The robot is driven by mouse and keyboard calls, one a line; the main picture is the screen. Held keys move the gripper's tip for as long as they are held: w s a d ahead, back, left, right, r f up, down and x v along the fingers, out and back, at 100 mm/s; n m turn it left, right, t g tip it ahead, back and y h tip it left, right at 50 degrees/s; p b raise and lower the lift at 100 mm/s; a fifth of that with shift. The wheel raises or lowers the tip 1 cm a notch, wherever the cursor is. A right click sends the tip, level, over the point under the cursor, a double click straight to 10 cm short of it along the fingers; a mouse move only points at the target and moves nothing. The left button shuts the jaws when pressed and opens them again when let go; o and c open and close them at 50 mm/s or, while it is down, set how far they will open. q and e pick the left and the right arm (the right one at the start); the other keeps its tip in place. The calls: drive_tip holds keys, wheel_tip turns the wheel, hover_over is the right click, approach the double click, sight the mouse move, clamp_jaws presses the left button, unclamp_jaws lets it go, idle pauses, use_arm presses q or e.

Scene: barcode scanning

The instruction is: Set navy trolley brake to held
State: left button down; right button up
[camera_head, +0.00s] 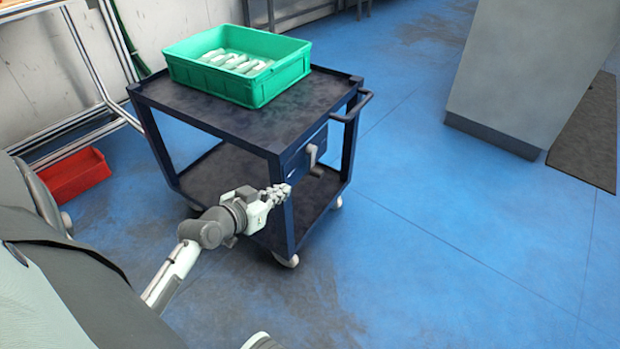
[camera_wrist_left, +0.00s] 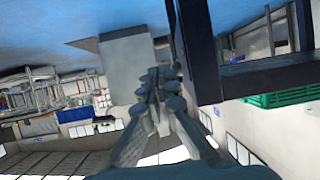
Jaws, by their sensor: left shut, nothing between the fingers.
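The navy trolley (camera_head: 240,120) stands in the middle of the head view, with two shelves, small wheels and a bar handle (camera_head: 354,106) on its right end. A grey lever (camera_head: 312,157) sits on a navy panel (camera_head: 298,152) below the top shelf. My left gripper (camera_head: 284,191) is shut and empty. In the head view it appears in front of the trolley's near corner post, left of and lower than the lever; I cannot tell whether it touches the post. The left wrist view shows its closed fingers (camera_wrist_left: 160,84) beside a navy post (camera_wrist_left: 196,50). My right gripper is out of view.
A green crate (camera_head: 177,70) holding several pale items stands on the trolley's top shelf. A red bin (camera_head: 75,176) lies on the floor at left by a metal frame (camera_head: 82,50). A grey block (camera_head: 530,75) stands at the right. Blue floor (camera_head: 440,230) right of the trolley is clear.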

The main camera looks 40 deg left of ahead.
use_arm(q)
drive_tip(key=shift+w, duration=0.15)
drive_tip(key=b, duration=0.1)
approach(316, 174)
drive_tip(key=x, duration=0.5)
drive_tip(key=shift+w+f, duration=0.2)
drive_tip(key=shift+w, duration=0.15)
drive_tip(key=shift+w+f, duration=0.2)
drive_tip(key=shift+w, duration=0.3)
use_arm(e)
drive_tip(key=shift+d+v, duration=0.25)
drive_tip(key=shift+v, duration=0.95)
